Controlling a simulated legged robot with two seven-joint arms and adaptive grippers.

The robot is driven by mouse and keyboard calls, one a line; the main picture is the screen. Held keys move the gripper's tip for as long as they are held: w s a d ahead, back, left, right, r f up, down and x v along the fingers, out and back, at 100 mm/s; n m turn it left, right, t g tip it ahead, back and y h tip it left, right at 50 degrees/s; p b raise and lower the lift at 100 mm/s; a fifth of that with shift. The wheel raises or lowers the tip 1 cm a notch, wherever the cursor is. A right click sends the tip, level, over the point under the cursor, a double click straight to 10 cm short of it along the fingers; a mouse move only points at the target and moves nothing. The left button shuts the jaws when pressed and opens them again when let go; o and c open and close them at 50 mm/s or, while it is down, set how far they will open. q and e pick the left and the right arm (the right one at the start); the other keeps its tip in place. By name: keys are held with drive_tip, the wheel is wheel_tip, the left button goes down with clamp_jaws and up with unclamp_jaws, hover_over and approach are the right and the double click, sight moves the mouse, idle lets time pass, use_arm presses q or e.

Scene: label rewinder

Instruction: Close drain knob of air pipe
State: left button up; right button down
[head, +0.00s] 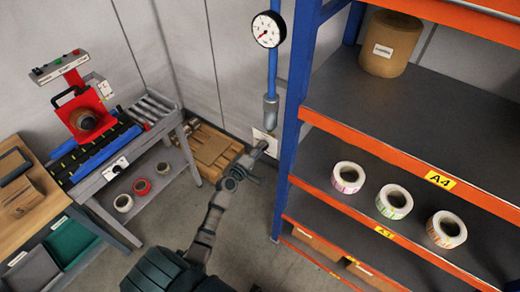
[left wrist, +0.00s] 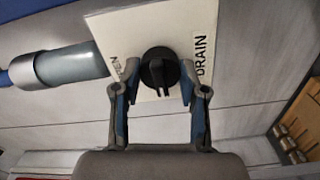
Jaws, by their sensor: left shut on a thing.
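The drain knob (left wrist: 160,70) is a black round knob with a raised grip bar, on a white plate (left wrist: 118,28) lettered "DRAIN" on the right and partly hidden lettering on the left. The plate also shows small in the head view (head: 270,138) beside the shelf post, with the knob too small to make out. My left gripper (head: 266,147) reaches the plate. In the left wrist view the left gripper (left wrist: 158,92) has its two fingers on either side of the knob, shut on it. The air pipe (head: 272,75) runs down in blue to a grey end (left wrist: 75,68). My right gripper is not in view.
A round pressure gauge (head: 268,29) sits on the pipe. An orange and blue shelf (head: 400,110) with label rolls (head: 347,177) stands close on the right. A wooden pallet (head: 208,147) lies behind the arm. A label rewinder (head: 84,112) stands at the left.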

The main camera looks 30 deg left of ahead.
use_arm(q)
drive_tip(key=o, duration=1.1)
drive_tip(key=shift+f, duration=0.35)
drive_tip(key=shift+o, duration=0.2)
drive_tip(key=shift+r, duration=0.1)
drive_tip(key=s+a, duration=0.1)
drive_tip(key=s, duration=1.1)
drive_tip(key=shift+w, duration=0.1)
